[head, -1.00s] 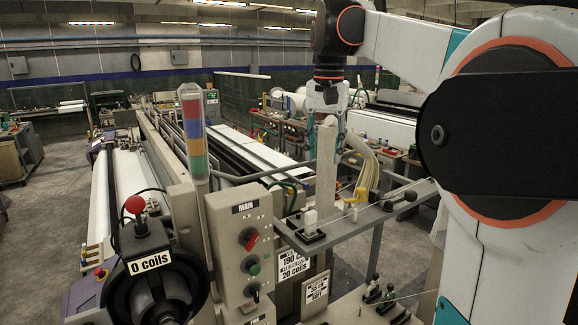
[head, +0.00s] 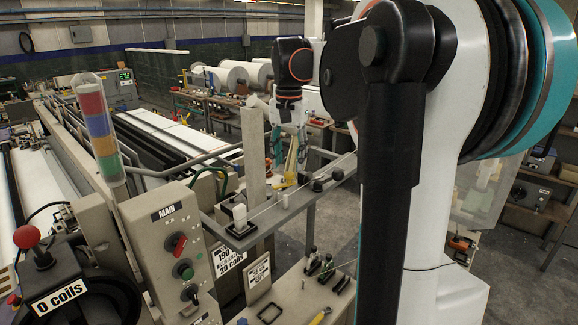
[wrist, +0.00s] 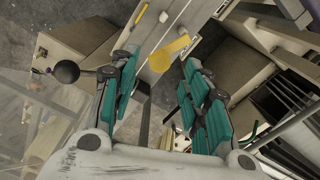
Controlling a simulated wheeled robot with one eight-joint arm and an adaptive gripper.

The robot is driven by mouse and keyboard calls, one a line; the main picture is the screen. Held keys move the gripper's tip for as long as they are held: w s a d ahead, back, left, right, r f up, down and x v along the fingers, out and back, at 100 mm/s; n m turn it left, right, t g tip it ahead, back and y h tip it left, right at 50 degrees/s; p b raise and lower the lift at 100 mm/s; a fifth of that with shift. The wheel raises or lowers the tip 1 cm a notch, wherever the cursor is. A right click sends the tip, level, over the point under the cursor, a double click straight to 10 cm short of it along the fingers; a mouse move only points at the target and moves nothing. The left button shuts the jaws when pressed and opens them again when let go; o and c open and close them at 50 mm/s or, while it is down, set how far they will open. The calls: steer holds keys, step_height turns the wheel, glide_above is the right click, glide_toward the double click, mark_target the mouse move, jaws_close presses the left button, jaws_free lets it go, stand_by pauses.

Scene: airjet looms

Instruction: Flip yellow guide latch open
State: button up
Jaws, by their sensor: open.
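My gripper (wrist: 158,68) is open, with teal pads on both sides and nothing held. In the head view my gripper (head: 289,150) points down just above the grey shelf, and a small yellow part (head: 280,184) shows below it. The latch's hinge is not clear.
The grey shelf (head: 262,212) carries black knobs (head: 318,185) and a white peg (head: 240,216). A pale upright post (head: 253,155) stands left of my gripper. The MAIN control panel (head: 172,245) is front left. A black ball knob (wrist: 66,71) is left in the wrist view.

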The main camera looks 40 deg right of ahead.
mark_target(289, 173)
steer(key=shift+f, duration=1.75)
steer(key=shift+c, duration=0.6)
jaws_close()
